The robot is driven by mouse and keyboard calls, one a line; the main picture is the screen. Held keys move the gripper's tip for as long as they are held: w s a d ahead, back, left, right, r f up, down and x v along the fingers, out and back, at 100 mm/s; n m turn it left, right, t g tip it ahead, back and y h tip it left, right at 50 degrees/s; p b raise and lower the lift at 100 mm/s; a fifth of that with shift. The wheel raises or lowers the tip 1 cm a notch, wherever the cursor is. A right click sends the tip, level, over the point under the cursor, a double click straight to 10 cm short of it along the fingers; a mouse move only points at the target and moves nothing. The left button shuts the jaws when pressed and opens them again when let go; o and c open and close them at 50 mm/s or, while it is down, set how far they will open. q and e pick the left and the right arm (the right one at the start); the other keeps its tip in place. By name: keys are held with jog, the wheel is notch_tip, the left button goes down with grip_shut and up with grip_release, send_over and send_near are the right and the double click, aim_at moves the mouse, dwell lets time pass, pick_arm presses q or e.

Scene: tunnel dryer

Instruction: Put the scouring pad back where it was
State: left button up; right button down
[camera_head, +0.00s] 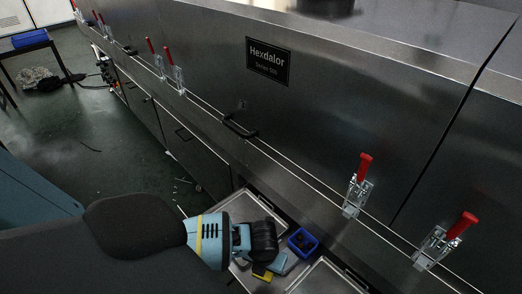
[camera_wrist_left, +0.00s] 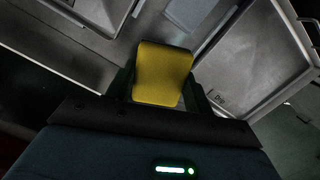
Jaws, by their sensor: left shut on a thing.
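The scouring pad (camera_wrist_left: 162,72) is a yellow block with rounded corners. My left gripper (camera_wrist_left: 160,92) is shut on it, one dark finger at each side. In the head view, the pad's yellow face (camera_head: 262,274) shows just below the dark wrist of my left arm, over the trays along the front of the machine. The gripper's fingers are mostly hidden there. I cannot tell whether the pad touches the surface below. My right gripper is in neither view.
A small blue bin (camera_head: 302,243) with dark contents stands right of my left wrist. A light blue item (camera_head: 277,263) lies next to the pad. Metal trays (camera_head: 241,209) lie around. The steel machine wall (camera_head: 330,130) with red-handled clamps (camera_head: 358,185) rises behind.

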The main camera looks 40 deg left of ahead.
pick_arm(q)
jog(key=shift+s+a, duration=0.1)
jog(key=shift+a, duration=0.1)
notch_tip(320, 180, down, 6)
jog(key=shift+r+b, duration=0.2)
jog(key=shift+b, duration=0.5)
jog(key=shift+f, duration=0.35)
notch_tip(320, 180, down, 3)
jog(key=shift+f+b, duration=0.1)
jog(key=shift+b, duration=0.4)
jog(key=shift+f, duration=0.2)
jog(key=shift+f, duration=0.2)
jog(key=o, duration=0.9)
jog(key=shift+o, duration=0.2)
jog(key=shift+r, duration=0.1)
